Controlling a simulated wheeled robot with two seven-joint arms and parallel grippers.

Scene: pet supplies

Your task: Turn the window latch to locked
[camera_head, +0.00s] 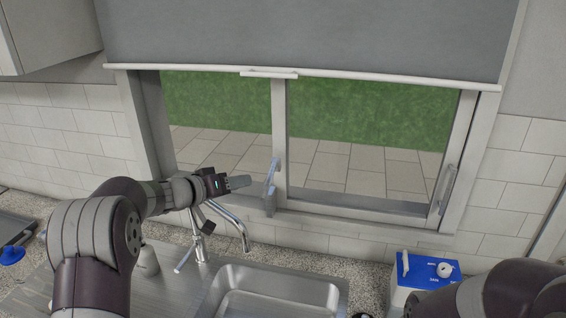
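The window latch (271,178) is a light grey-blue lever on the window's middle upright, low on the frame. It stands nearly upright, leaning a little to the right at its top, above a small block-shaped base. My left gripper (243,182) is level with it, just to its left, with its fingertips pointing right and a small gap showing. The fingers overlap in this view, so their opening does not show. My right arm (510,295) enters at the bottom right; its gripper is out of view.
A second upright handle (447,188) is on the right window frame. The faucet (240,230) curves just below my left gripper, over the metal sink (275,282). A blue and white box (422,272) stands right of the sink. A grey blind (310,35) hangs above.

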